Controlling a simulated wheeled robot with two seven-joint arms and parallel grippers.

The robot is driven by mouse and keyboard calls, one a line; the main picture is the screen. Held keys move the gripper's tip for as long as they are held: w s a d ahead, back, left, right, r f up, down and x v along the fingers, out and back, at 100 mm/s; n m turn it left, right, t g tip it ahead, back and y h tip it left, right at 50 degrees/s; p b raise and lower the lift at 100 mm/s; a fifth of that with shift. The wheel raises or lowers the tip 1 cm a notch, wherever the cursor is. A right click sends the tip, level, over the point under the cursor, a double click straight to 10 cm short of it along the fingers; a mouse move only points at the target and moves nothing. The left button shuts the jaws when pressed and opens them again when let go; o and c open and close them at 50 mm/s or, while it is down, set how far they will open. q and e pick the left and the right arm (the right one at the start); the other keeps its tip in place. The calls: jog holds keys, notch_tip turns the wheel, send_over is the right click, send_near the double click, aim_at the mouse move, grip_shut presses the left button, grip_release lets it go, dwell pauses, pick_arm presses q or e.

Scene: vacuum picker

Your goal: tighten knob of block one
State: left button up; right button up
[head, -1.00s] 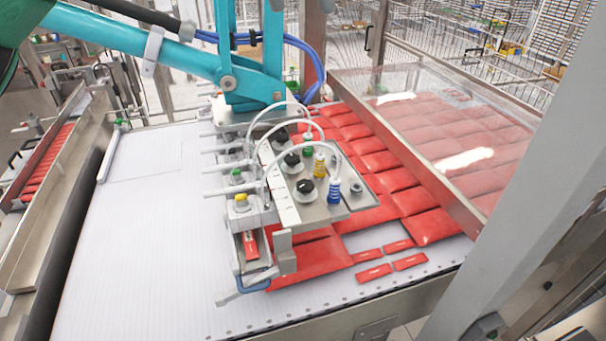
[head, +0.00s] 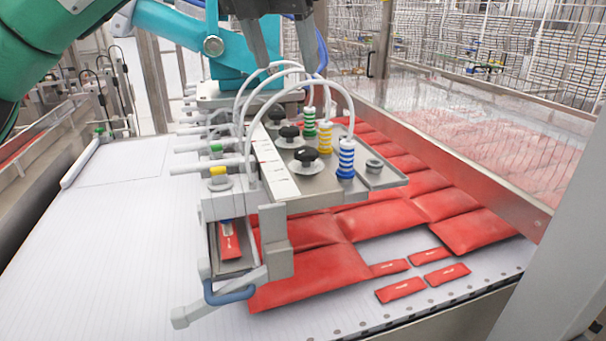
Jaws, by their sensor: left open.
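The vacuum picker head (head: 270,175) hangs over a white ribbed surface. It carries several black knobs: a near one (head: 306,156), a middle one (head: 289,133) and a far one (head: 277,116). No label shows me which belongs to block one. Blue (head: 346,158), yellow (head: 326,138) and green (head: 309,122) ringed cups stand to the right of the knobs. My left gripper (head: 289,66) is at the top, open, with its dark fingers pointing down above the far part of the picker head. It appears apart from the knobs. My right gripper is out of view.
White hoses (head: 296,70) arch over the picker head near the left gripper's fingers. Red packets (head: 310,275) lie below and to the right. A clear cover (head: 510,145) and metal rail stand at the right. The white surface (head: 110,250) at the left is bare.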

aim_at(305, 151)
pick_arm(q)
jog(key=x, duration=1.6)
jog(key=shift+s+a+f, duration=0.15)
jog(key=shift+s+a, duration=0.05)
jog(key=shift+s, duration=0.1)
jog(key=shift+b, duration=0.3)
jog(key=c, duration=1)
